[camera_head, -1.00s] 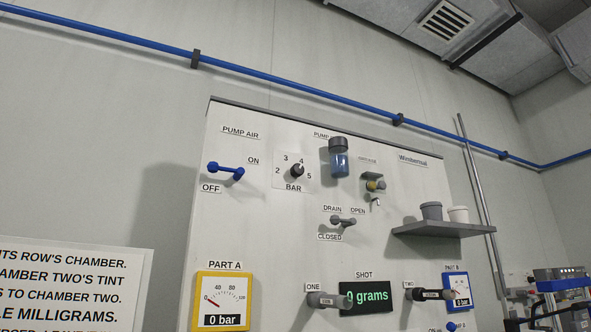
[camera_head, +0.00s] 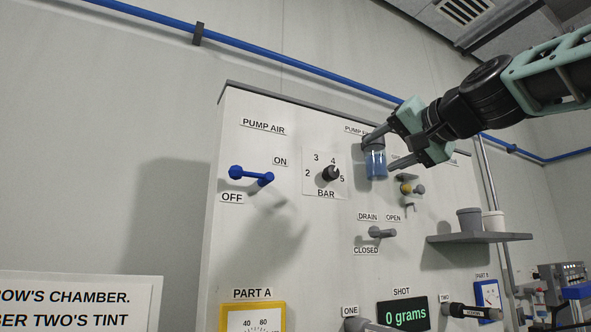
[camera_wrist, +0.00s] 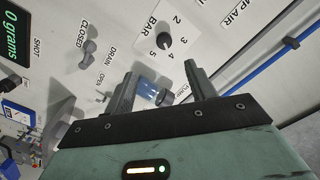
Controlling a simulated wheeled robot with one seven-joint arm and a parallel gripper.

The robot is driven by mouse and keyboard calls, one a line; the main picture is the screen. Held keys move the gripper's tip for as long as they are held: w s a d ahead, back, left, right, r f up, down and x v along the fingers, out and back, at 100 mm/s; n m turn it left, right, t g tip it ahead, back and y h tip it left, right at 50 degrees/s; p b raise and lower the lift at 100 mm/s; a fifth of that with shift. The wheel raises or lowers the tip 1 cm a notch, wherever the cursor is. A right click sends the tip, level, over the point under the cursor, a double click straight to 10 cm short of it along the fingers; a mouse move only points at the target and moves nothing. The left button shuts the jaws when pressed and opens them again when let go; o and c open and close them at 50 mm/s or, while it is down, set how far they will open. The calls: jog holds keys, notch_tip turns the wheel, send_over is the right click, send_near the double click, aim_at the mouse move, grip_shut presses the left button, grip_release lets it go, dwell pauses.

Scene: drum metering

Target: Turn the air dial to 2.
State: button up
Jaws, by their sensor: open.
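The air dial is a black knob (camera_head: 330,173) on a white plate marked 2, 3, 4, 5 and BAR, on the upper part of the white panel. It also shows in the wrist view (camera_wrist: 165,41), beyond the fingertips. Its pointer seems to face the 4 to 5 side, but I cannot tell the exact mark. My gripper (camera_head: 380,150) is open and empty, right of the dial in the head view. Its fingers overlap the blue-filled jar there; I cannot tell whether they touch it. In the wrist view my gripper (camera_wrist: 160,76) has its fingers spread, apart from the dial.
A blue pump air lever (camera_head: 251,176) sits left of the dial. The capped jar (camera_head: 376,165) is to its right, with a grey drain lever (camera_head: 382,232) below. A shelf (camera_head: 480,237) with two cups juts out at the right. The panel in front of the dial looks clear.

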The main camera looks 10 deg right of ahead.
jog(key=r, duration=0.1)
jog(key=p, duration=0.8)
send_near(334, 173)
jog(key=x, duration=0.9)
jog(key=shift+w+a+r, duration=0.1)
jog(key=shift+w, duration=0.05)
jog(key=shift+b, duration=0.3)
jog(key=c, duration=1)
